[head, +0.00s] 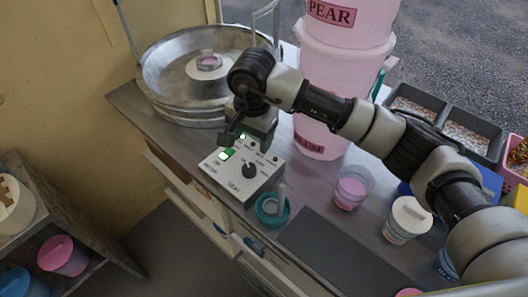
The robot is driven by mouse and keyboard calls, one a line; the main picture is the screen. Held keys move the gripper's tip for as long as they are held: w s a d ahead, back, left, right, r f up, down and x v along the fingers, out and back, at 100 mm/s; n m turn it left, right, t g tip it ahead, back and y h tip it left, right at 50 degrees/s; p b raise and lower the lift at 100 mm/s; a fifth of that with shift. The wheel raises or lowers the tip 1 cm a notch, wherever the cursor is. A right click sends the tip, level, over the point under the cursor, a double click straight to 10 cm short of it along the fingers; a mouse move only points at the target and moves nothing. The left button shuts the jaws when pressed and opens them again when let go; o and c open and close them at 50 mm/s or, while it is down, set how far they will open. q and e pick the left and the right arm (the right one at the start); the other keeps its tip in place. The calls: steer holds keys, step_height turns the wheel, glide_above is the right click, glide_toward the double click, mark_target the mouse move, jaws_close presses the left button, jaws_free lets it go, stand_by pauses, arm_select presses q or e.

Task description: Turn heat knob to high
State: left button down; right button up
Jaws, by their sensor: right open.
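The heat knob (250,171) is a black dial on the sloping top of a white control box (237,186), above the printed word HEAT. Its pointer position is too small to read surely. A green lit switch (227,154) sits left of the knob, near the MOTOR label. My right gripper (245,140) is open over the back part of the box, behind the knob in the picture and apart from it. It hides part of the box's back edge. My left gripper is out of view.
A round metal floss pan (150,85) stands behind the box. A pink tub (318,130) stands right of it. A teal cup (272,209) with a scoop is close at the box's right. A pink cup (351,188) and a lidded jar (408,218) stand further right.

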mark_target(249, 167)
steer(key=f, duration=0.1)
steer(key=f+p, duration=0.1)
steer(key=f, duration=0.1)
steer(key=a+f, duration=0.1)
steer(key=shift+s+f, duration=0.2)
steer(key=shift+s, duration=0.15)
steer(key=f, duration=0.1)
steer(key=f+p, duration=0.1)
steer(key=f, duration=0.3)
steer(key=shift+w+f, duration=0.1)
steer(key=shift+w, duration=0.15)
steer(key=shift+f, duration=0.45)
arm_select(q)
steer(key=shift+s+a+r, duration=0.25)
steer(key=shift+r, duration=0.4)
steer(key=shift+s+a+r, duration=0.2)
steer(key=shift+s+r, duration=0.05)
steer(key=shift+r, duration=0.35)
arm_select(e)
steer(key=shift+c, duration=0.2)
steer(key=c, duration=0.9)
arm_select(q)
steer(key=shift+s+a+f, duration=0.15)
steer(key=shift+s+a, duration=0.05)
